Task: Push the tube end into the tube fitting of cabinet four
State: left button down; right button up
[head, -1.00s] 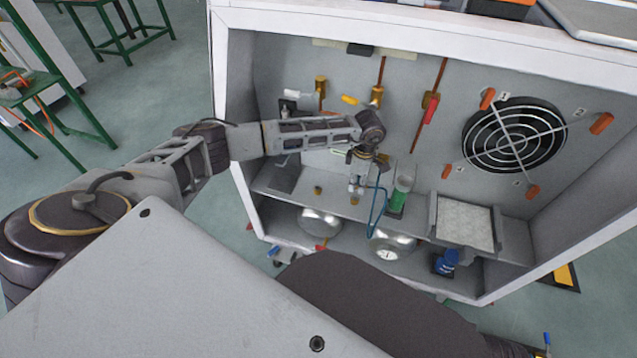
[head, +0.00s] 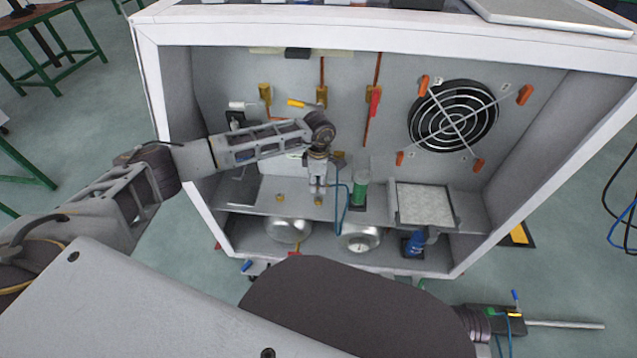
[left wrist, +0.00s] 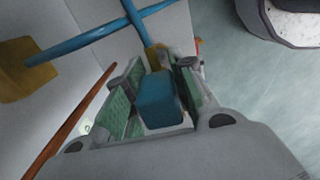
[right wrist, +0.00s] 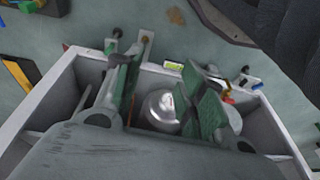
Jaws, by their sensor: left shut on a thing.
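My left gripper (head: 318,188) points down inside the open cabinet (head: 150,95), just above the shelf. In the left wrist view its green-padded fingers (left wrist: 155,100) are shut on a blue tube end (left wrist: 158,98). The thin blue tube (head: 346,205) hangs beside the gripper in the head view; blue tubing (left wrist: 90,37) also crosses the left wrist view. Small brass fittings stand at the shelf front, one (head: 280,198) left of the gripper and one (head: 318,201) just below it. I cannot tell whether the tube end touches one. My right gripper (right wrist: 165,95) is open and empty above the cabinet.
A green-filled cylinder (head: 360,188) stands right of the left gripper, near a white filter panel (head: 425,204). Silver round vessels (head: 288,230) sit below the shelf. Brass valves (head: 322,96) and a fan (head: 453,115) are on the back wall.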

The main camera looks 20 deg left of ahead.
pick_arm(q)
jog(key=shift+f+b, duration=0.55)
jog(key=shift+f, duration=0.2)
jog(key=shift+f+b, duration=0.4)
jog(key=shift+f, duration=0.25)
pick_arm(e)
jog(key=shift+a+r, duration=0.15)
jog(key=shift+r, duration=0.3)
jog(key=shift+r, duration=0.1)
dwell(0.8)
pick_arm(q)
jog(key=shift+f+b, duration=1)
jog(key=shift+f, duration=0.6)
pick_arm(e)
jog(key=shift+f, duration=1.05)
pick_arm(q)
jog(key=c, duration=1.1)
grip_release()
jog(key=shift+c, duration=0.2)
jog(key=shift+r, duration=6)
